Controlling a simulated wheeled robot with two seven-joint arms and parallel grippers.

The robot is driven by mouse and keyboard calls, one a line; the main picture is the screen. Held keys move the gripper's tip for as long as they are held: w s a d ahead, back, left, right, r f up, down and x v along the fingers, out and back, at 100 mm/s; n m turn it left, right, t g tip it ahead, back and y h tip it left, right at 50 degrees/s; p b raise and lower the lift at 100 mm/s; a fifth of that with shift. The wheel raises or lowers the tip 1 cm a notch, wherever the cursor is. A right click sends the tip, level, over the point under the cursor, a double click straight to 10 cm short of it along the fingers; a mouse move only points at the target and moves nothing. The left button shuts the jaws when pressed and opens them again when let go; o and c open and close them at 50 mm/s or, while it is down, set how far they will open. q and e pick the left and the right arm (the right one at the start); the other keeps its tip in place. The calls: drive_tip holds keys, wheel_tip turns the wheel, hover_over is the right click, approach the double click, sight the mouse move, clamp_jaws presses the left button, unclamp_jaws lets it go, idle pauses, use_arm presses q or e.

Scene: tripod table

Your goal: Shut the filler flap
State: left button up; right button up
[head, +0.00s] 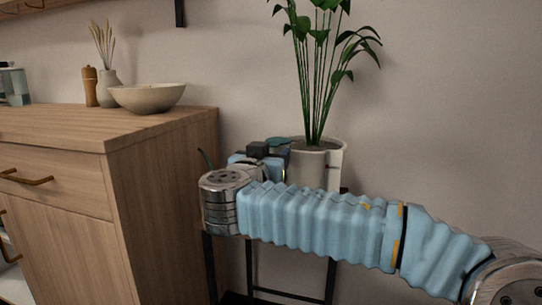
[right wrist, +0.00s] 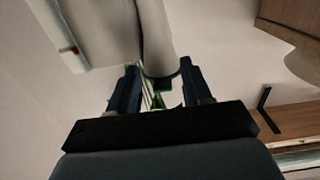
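The white plant pot (head: 332,172) holds a tall green plant (head: 318,60) and stands behind my right forearm. It carries a narrow upright part at its right side. I cannot make out the filler flap for certain in the head view. My right gripper (head: 274,150) is at the pot's left side, partly hidden by my own wrist. In the right wrist view its two dark fingers (right wrist: 160,70) are apart, with a pale rounded part and green leaves (right wrist: 168,100) behind the gap. Contact cannot be told. My left gripper is not in view.
Dark thin table legs (head: 330,280) show below my arm. A wooden cabinet (head: 165,190) stands close on the left, bearing a bowl (head: 147,98), a vase (head: 109,90) and a wooden mill (head: 90,86). The wall is behind the pot.

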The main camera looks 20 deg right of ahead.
drive_tip(key=shift+r, duration=0.1)
drive_tip(key=shift+s+a, duration=0.15)
drive_tip(key=shift+s, duration=0.1)
drive_tip(key=v, duration=1.3)
drive_tip(key=shift+s, duration=0.15)
